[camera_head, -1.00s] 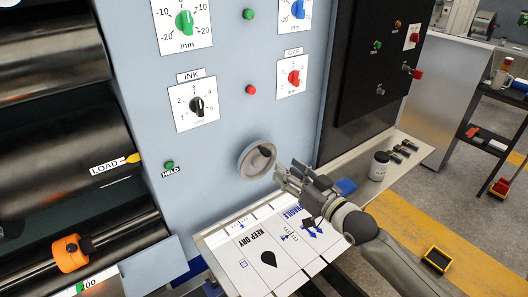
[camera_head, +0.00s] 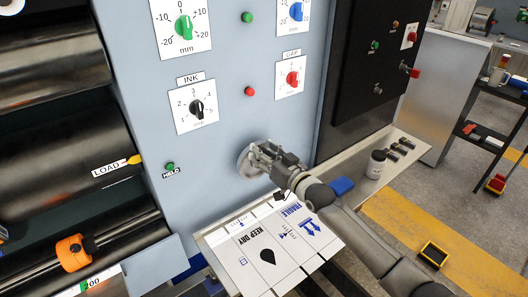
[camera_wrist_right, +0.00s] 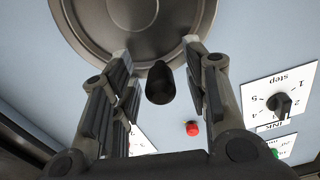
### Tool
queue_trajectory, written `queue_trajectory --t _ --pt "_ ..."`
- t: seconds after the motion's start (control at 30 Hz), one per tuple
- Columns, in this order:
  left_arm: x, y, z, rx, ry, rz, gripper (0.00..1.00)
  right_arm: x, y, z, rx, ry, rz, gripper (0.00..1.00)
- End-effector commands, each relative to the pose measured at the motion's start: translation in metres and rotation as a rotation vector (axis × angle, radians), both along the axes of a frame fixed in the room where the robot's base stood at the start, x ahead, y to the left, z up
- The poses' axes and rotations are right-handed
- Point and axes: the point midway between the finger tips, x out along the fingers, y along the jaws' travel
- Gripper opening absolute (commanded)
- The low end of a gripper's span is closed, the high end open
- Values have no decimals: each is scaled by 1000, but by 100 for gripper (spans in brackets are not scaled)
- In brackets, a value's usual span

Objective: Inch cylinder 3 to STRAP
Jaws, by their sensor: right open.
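The grey round handwheel (camera_head: 246,165) sits on the light blue machine panel, partly hidden by my right gripper (camera_head: 264,154). In the right wrist view the handwheel (camera_wrist_right: 130,22) fills the top, and its dark crank knob (camera_wrist_right: 160,84) stands between the open fingers of my right gripper (camera_wrist_right: 157,52). The fingers are apart, one on each side of the knob, with no clear contact. The dark cylinder (camera_head: 60,150) at the left has a LOAD label (camera_head: 109,167) with a yellow pointer (camera_head: 134,160) beside it. I see no STRAP label. My left gripper is not in view.
A green HELD button (camera_head: 170,168) and an INK dial (camera_head: 197,107) are left of the wheel. A red button (camera_head: 250,91) and a GAP dial (camera_head: 292,79) are above. A printed board (camera_head: 265,250) lies below; a jar (camera_head: 376,164) stands on the right shelf.

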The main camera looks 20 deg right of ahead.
Motion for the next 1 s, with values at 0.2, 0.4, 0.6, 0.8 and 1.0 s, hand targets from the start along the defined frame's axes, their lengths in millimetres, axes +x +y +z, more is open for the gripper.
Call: queue_trajectory --t 0.2,0.4,0.6,0.8,1.0 --pt "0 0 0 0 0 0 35 0 0 0 1 0 0 42" --pt "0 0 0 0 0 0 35 0 0 0 1 0 0 17" --pt "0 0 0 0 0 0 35 0 0 0 1 1 0 0" --pt "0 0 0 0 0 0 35 0 0 0 2 2 0 0" --pt "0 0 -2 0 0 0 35 1 -2 -1 32 13 0 0"
